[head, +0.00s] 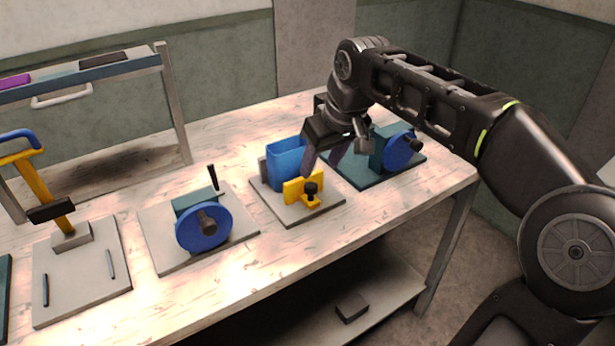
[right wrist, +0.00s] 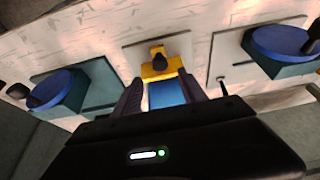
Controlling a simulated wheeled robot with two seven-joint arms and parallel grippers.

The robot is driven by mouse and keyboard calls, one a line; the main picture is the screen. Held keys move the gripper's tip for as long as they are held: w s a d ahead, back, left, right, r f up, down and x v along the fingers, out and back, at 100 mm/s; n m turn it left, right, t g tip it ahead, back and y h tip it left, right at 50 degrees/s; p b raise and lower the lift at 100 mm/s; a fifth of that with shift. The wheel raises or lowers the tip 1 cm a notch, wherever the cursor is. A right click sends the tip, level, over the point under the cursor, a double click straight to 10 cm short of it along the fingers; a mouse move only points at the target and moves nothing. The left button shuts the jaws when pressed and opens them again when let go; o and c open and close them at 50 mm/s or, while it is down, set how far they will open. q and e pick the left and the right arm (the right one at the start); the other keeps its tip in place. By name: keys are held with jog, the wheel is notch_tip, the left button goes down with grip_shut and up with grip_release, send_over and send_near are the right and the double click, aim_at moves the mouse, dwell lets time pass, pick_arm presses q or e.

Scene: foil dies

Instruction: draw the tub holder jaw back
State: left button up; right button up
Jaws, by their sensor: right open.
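The tub holder stands on a grey base plate (head: 270,211) near the middle of the bench. Its yellow jaw (head: 296,192) with a black knob (head: 311,188) is in front of the blue tub (head: 285,155). The jaw (right wrist: 183,50), knob (right wrist: 158,62) and tub (right wrist: 167,95) also show in the right wrist view. My right gripper (head: 324,166) is open and empty, above and just right of the tub in the head view. In the right wrist view its fingers (right wrist: 165,90) appear on either side of the tub; I cannot tell whether they touch it. My left gripper is not in view.
A blue-wheeled device (head: 204,228) stands left of the holder, another (head: 400,150) on a dark green plate at right. A yellow lever with blue handle (head: 48,185) stands at far left. A rack (head: 90,70) is behind. Bare bench (head: 245,125) lies behind the holder.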

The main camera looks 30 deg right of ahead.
aim_at(311, 185)
jog(key=shift+x, duration=3.95)
jog(key=shift+c, duration=0.6)
grip_shut()
